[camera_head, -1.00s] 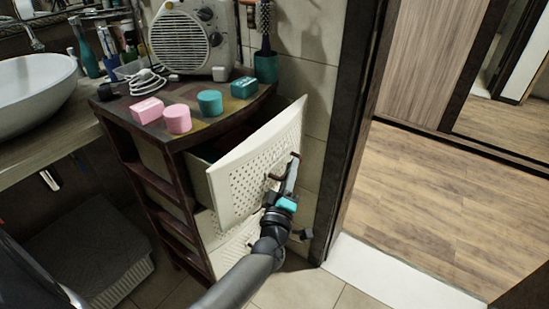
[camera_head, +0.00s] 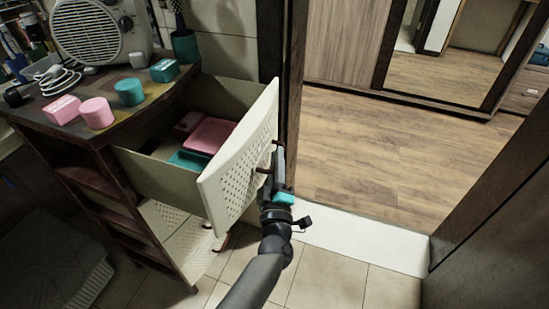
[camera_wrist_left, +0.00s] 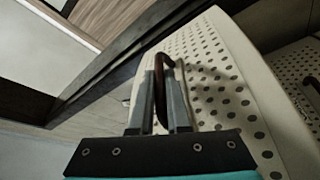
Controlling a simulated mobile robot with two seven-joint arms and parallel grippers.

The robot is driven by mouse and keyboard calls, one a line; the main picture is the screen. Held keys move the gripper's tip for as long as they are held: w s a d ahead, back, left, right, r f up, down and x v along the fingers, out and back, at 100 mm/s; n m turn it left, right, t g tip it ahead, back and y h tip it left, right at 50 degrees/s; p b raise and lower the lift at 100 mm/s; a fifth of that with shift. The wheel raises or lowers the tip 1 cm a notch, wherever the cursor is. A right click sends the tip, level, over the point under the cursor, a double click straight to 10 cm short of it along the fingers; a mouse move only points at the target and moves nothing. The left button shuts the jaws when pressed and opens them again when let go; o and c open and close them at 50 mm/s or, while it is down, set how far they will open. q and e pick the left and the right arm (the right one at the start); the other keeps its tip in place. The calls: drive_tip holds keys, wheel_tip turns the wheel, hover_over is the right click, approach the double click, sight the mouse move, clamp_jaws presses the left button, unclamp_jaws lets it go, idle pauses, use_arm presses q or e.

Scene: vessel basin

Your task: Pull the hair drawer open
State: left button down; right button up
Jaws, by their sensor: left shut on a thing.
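The hair drawer (camera_head: 240,150) is the top drawer of the dark wooden cabinet. It has a cream perforated front and stands well open, with pink and teal boxes (camera_head: 208,135) visible inside. My left gripper (camera_head: 277,168) is at the front of the drawer, shut on its dark handle. In the left wrist view the two fingers (camera_wrist_left: 160,105) close around the brown handle (camera_wrist_left: 162,75), with the perforated drawer front (camera_wrist_left: 215,75) just behind. My right gripper is not in view.
Pink and teal containers (camera_head: 97,112), a cable and a fan heater (camera_head: 100,32) stand on the cabinet top. A lower perforated drawer (camera_head: 185,240) sits below. A dark door frame (camera_head: 292,90) is close beyond the drawer front. Tiled floor (camera_head: 325,275) is clear at front right.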

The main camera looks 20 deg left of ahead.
use_arm(q)
drive_tip(key=c, duration=0.9)
unclamp_jaws()
drive_tip(key=shift+s, duration=0.1)
drive_tip(key=shift+s+f, duration=0.1)
drive_tip(key=shift+s, duration=0.15)
drive_tip(key=p+v, duration=0.1)
drive_tip(key=v, duration=1.3)
drive_tip(key=shift+s+d+p, duration=0.2)
drive_tip(key=shift+s+p, duration=0.1)
drive_tip(key=shift+p, duration=0.05)
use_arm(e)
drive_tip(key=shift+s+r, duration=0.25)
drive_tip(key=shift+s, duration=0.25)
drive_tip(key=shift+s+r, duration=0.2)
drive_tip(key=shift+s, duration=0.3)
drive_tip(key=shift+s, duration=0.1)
